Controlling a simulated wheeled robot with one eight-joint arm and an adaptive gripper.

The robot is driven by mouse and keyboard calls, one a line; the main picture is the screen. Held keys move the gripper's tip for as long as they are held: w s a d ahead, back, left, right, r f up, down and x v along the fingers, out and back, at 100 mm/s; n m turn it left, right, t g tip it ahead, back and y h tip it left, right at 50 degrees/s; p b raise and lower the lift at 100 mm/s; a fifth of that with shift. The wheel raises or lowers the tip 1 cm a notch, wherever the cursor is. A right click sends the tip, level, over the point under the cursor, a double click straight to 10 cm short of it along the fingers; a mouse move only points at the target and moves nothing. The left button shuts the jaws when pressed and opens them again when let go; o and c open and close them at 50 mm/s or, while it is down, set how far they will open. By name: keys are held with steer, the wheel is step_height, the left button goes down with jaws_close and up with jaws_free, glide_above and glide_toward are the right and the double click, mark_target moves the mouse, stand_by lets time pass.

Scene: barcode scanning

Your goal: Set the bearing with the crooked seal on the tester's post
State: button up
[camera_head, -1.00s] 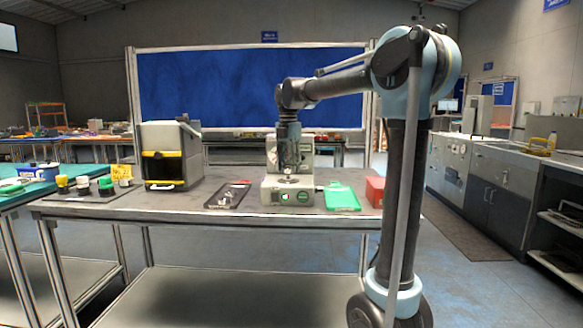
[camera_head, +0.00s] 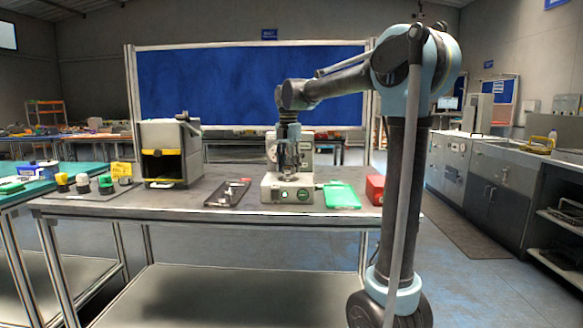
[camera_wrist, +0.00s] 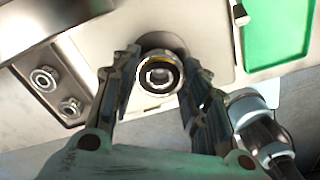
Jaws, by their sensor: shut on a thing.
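My gripper (camera_wrist: 160,85) points down over the tester (camera_head: 285,187), a pale machine in the middle of the table. It also shows in the head view (camera_head: 288,165). In the wrist view its two dark fingers are shut on a bearing (camera_wrist: 148,88), a round metal ring with a dark band and a yellowish arc. A bright round centre shows inside the ring. The bearing is over a dark round spot on the tester's pale surface. The post is not clearly seen, and I cannot tell whether the bearing touches it. The seal's tilt is too small to judge.
A dark tray (camera_head: 218,200) with small parts lies left of the tester. A green tray (camera_head: 342,196) and a red box (camera_head: 375,189) stand to its right. A boxy machine with a yellow-edged opening (camera_head: 168,152) stands further left. The table front is clear.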

steer(key=shift+f, duration=0.55)
stand_by(0.4)
steer(key=o, duration=1.2)
steer(key=shift+o, duration=0.5)
steer(key=shift+o, duration=1.3)
steer(key=shift+r, duration=3.75)
